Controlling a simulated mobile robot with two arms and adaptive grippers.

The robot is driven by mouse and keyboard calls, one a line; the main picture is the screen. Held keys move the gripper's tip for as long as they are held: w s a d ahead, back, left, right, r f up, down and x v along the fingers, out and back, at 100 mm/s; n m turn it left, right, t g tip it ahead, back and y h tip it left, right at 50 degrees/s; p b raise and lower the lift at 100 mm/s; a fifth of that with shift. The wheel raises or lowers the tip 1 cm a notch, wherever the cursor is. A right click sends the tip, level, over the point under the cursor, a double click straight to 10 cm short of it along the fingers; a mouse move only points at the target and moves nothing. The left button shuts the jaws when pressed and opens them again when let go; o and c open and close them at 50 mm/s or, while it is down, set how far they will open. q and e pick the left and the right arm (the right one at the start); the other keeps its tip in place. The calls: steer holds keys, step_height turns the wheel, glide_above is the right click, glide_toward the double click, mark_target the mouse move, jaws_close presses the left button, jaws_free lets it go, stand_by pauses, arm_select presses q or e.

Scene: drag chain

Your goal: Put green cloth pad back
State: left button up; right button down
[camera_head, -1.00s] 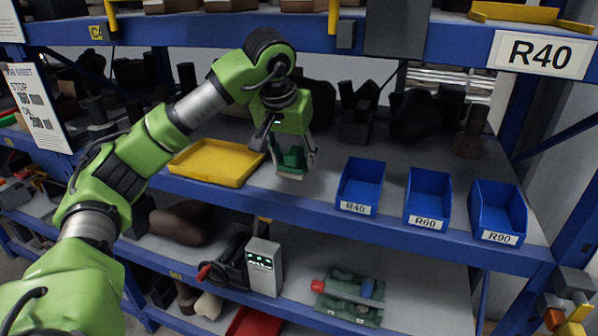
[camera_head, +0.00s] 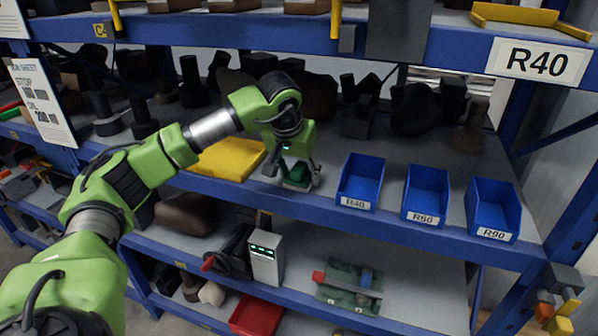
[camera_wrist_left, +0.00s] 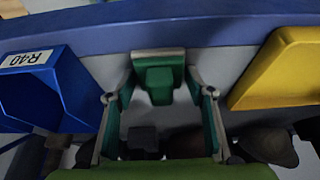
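The green cloth pad (camera_head: 298,174), a green block on a pale grey base, stands near the front edge of the middle shelf (camera_head: 325,207), between the yellow tray and the R40 bin. It also shows in the left wrist view (camera_wrist_left: 159,78). My left gripper (camera_head: 295,177) is low over it. Its two fingers are spread on either side of the pad, with visible gaps in the wrist view, so it is open around it. The pad appears to rest on the shelf; its underside is hidden. My right gripper is not in view.
The yellow tray (camera_head: 230,158) lies left of the pad. The blue R40 bin (camera_head: 361,182) stands to its right, then the R60 (camera_head: 427,194) and R90 (camera_head: 493,208) bins. Dark parts stand behind. The upper shelf (camera_head: 420,36) overhangs.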

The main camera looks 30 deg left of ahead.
arm_select(q)
steer(key=shift+o, duration=0.5)
steer(key=shift+r, duration=0.2)
steer(key=shift+s+r, duration=0.2)
steer(key=shift+r, duration=0.15)
steer(key=b+v, duration=0.2)
steer(key=v, duration=0.9)
steer(key=shift+b, duration=0.3)
steer(key=shift+s+d+f, duration=0.1)
